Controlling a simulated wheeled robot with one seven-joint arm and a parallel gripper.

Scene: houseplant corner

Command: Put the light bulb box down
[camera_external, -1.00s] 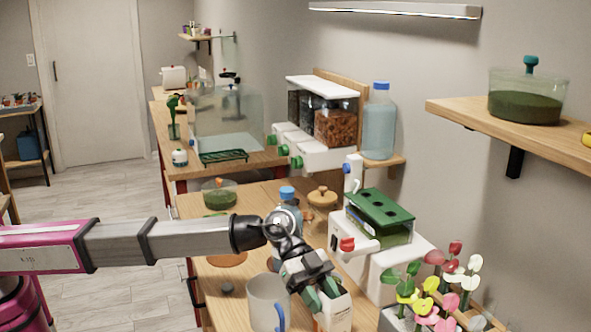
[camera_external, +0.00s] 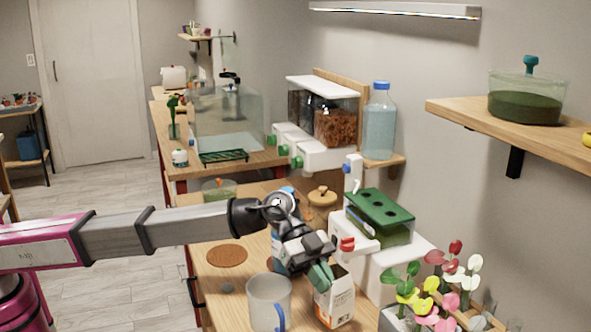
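The light bulb box (camera_external: 342,306), white with an orange lower part, is upright at the front of the wooden bench, right of the clear mug. My gripper (camera_external: 322,275) is at the box's top left, pointing down, its teal fingers overlapping the upper edge. The arm reaches in from the left. I cannot tell whether the fingers grip the box or are just apart from it. The contact between the box's base and the bench is not clear.
A clear mug (camera_external: 266,303) with a blue handle stands close left of the box. A blue-capped bottle (camera_external: 279,252) is partly behind my wrist. A white unit with a green-lidded tank (camera_external: 385,222) and colourful plants (camera_external: 440,285) stand to the right.

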